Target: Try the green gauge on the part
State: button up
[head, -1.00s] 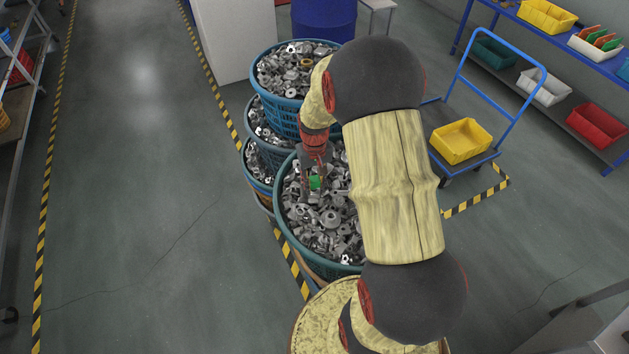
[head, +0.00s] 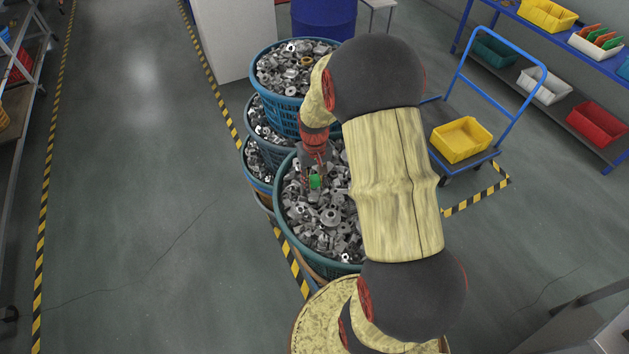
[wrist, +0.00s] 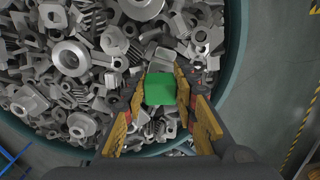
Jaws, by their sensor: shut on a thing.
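The green gauge (wrist: 160,89) is a small green block held between the two yellow-padded fingers of my gripper (wrist: 162,100) in the wrist view. My gripper (head: 315,178) is shut on it, and the green gauge (head: 315,181) also shows as a small green spot in the head view. The gripper is over the front basket (head: 290,225), which is heaped with grey metal parts (head: 330,215). Which of these is the part for the gauge I cannot tell. Whether the gauge touches any part is not clear.
More blue-green baskets of metal parts (head: 295,68) stand behind and to the left. A blue trolley with a yellow bin (head: 461,140) stands to the right. A shelf with bins (head: 597,43) is at the far right. Open floor (head: 150,200) lies to the left.

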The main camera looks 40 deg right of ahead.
jog(key=shift+f+b, duration=0.55)
jog(key=shift+f, duration=0.4)
dwell(0.5)
jog(key=shift+r, duration=0.2)
dwell(0.9)
jog(key=shift+r+p, duration=1.4)
jog(key=shift+r, duration=0.75)
jog(key=shift+r+p, duration=1.25)
jog(key=shift+r, duration=0.8)
jog(key=shift+f, duration=0.15)
